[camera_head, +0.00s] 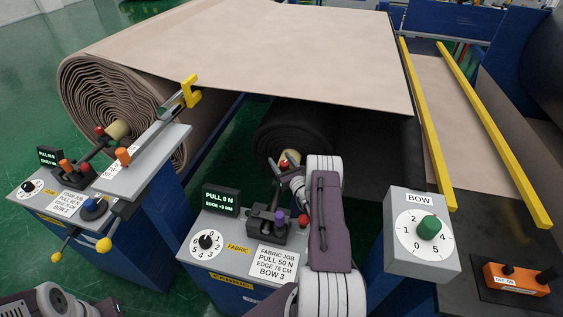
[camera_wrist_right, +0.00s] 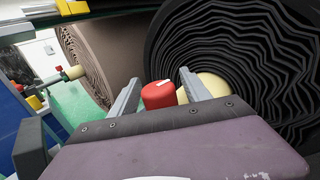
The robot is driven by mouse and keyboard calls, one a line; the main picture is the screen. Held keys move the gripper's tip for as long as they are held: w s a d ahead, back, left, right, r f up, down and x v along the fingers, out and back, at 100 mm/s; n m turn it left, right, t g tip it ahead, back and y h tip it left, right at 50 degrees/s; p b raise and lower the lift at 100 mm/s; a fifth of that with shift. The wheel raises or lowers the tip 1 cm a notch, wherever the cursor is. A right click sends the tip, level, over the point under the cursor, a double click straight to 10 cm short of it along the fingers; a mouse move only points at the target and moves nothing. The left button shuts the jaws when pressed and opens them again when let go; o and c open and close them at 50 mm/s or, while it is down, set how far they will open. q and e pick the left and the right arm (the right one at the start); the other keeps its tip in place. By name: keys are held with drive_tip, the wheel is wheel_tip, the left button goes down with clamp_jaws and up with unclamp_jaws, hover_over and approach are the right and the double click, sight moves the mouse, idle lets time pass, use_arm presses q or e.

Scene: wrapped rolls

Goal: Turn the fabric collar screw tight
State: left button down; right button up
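The fabric collar screw appears as a red knob (camera_head: 289,158) at the pale core (camera_head: 290,154) of the dark roll (camera_head: 300,130). In the right wrist view the red knob (camera_wrist_right: 158,95) has a white mark on top and sits between the fingers of my right gripper (camera_wrist_right: 160,78). Gaps show beside the knob, clearest on the left, so the gripper looks open around it. In the head view my right gripper (camera_head: 284,172) is at the knob, partly hidden by my own wrist. My left arm shows only at the bottom left corner; its fingers are out of view.
The fabric panel (camera_head: 225,258) reads PULL 0 N; its card says PULL 50 N, BOW 3. Purple and red knobs stand on it near my right forearm. The bow box (camera_head: 420,260) with a green knob is at right. Another panel (camera_head: 70,205) and a beige roll (camera_head: 120,95) are at left.

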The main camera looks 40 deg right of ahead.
sight(287, 168)
drive_tip(key=s, duration=0.3)
drive_tip(key=s+a, duration=0.1)
drive_tip(key=s, duration=0.2)
drive_tip(key=s+b, duration=0.1)
drive_tip(key=s, duration=0.2)
drive_tip(key=shift+a, duration=0.25)
